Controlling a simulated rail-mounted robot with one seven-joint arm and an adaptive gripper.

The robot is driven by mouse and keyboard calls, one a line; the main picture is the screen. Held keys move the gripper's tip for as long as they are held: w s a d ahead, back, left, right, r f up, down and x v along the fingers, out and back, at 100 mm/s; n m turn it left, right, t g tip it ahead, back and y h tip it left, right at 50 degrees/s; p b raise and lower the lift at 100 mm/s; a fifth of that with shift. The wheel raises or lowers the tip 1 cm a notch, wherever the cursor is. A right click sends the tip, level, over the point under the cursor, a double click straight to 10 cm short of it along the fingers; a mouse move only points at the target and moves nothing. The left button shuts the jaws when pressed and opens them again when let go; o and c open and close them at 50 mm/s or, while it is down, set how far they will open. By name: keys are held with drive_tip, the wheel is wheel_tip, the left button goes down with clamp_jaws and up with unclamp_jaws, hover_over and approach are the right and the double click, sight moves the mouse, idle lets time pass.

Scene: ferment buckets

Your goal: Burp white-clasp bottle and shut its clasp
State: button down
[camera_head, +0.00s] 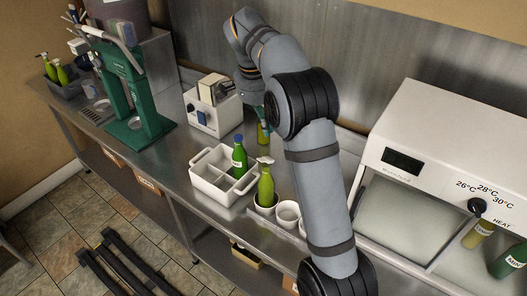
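A green bottle with a whitish top (265,187) stands upright in a round white cup at the front of the steel counter. Whether its clasp is open or shut is too small to tell. A green bottle with a blue top (239,157) stands in the white divided crate (208,192) to its left. A yellow-green bottle (263,136) is partly hidden behind my arm, farther back. The wrist end of my arm is above that bottle, behind my large dark joint. My gripper is mostly hidden there, and its fingers cannot be made out.
An empty white cup (288,213) is right of the cupped bottle. A white heated cabinet (448,150) with bottles inside stands at right. A white box device (211,112) and a green press (128,95) are at left, with a dark bin (66,85) of green bottles beyond.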

drive_tip(key=f, duration=0.5)
drive_tip(key=shift+s+a+f, duration=0.15)
drive_tip(key=shift+s+f, duration=0.1)
drive_tip(key=shift+f, duration=0.05)
drive_tip(key=shift+s+a+f, duration=0.3)
drive_tip(key=shift+a+f, duration=0.2)
drive_tip(key=shift+f, duration=0.1)
drive_tip(key=shift+d, duration=0.1)
drive_tip(key=shift+f+b, duration=0.1)
drive_tip(key=shift+b, duration=0.25)
drive_tip(key=shift+s+f+b, duration=0.1)
drive_tip(key=shift+f+b, duration=0.15)
drive_tip(key=shift+b, duration=0.45)
drive_tip(key=shift+r+t, duration=0.1)
drive_tip(key=shift+t, duration=0.2)
drive_tip(key=shift+s+a+b, duration=0.1)
drive_tip(key=shift+a+b, duration=0.15)
drive_tip(key=shift+b, duration=0.05)
